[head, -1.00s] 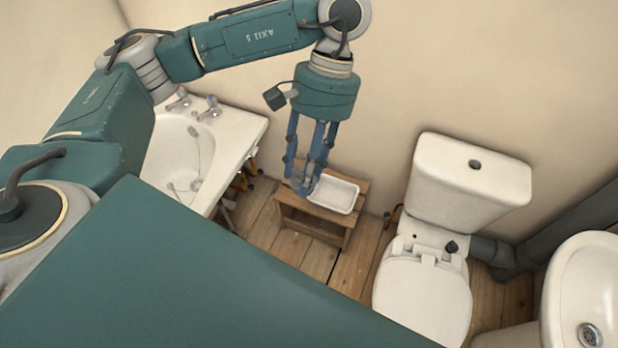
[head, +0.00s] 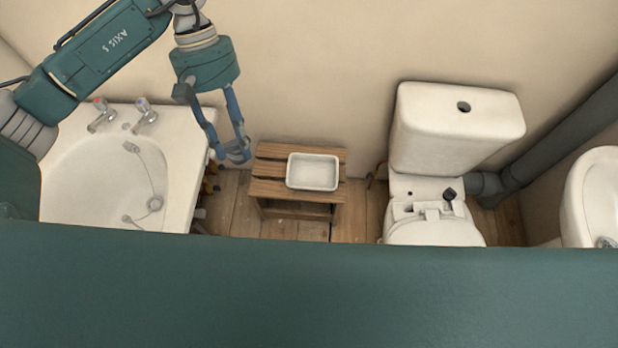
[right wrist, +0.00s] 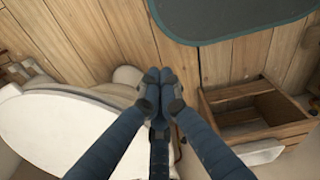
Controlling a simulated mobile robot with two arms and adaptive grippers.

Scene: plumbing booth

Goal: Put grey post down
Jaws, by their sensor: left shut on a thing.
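My left gripper (head: 236,153) comes down from the upper left in the head view. Its blue fingers are closed together between the white basin unit and the wooden stool, left of the white tray. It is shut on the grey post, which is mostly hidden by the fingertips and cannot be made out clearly. My right gripper (right wrist: 160,90) shows in the right wrist view, with its blue fingers together at the tips and nothing visible between them.
A slatted wooden stool (head: 270,189) bears a white tray (head: 313,172). A white basin unit (head: 178,190) stands left. Some floor is clear.

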